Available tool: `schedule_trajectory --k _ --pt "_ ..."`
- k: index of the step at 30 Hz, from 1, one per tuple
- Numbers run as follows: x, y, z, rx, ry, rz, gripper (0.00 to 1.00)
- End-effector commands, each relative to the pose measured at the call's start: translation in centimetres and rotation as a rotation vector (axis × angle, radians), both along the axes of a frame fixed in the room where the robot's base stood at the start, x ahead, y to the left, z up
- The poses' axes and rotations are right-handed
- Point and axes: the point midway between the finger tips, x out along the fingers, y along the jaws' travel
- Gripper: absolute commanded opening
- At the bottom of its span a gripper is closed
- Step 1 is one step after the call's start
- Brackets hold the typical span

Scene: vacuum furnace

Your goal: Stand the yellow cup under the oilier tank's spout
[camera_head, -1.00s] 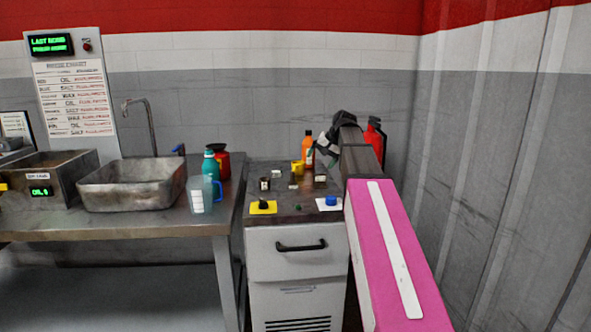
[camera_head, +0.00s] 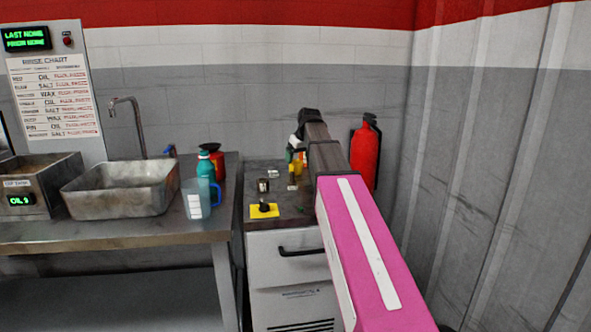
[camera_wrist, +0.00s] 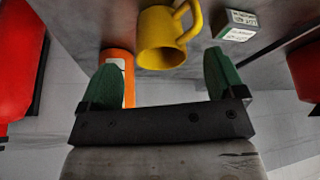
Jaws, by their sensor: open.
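The yellow cup (camera_wrist: 163,42) is close in the wrist view, its handle at upper right. It stands just beyond my gripper (camera_wrist: 162,78), whose green fingers are apart with nothing between them. A box marked "DIP TANK" (camera_head: 40,186) with an "OIL 9" display stands at far left. I cannot make out a tank with a spout or compare oiliness.
An orange bottle (camera_wrist: 118,66) is beside the left finger; a small labelled block (camera_wrist: 235,25) is right of the cup. A yellow plate with a black knob (camera_head: 264,210) is at the cabinet front. A red extinguisher (camera_head: 365,157) hangs at right. A jug (camera_head: 196,198) and basin (camera_head: 120,190) are left.

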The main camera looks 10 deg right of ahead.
Motion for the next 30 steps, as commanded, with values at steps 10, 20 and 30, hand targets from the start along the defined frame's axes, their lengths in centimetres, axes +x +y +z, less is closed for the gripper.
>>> schedule_trajectory --k 10,20,30 --pt "1.1 0.4 -2.9 0.001 0.001 -0.001 0.89" --pt "2.0 0.8 -5.3 0.001 -0.001 -0.001 0.89" --pt "2.0 0.8 -5.2 0.001 -0.001 -0.001 0.34"
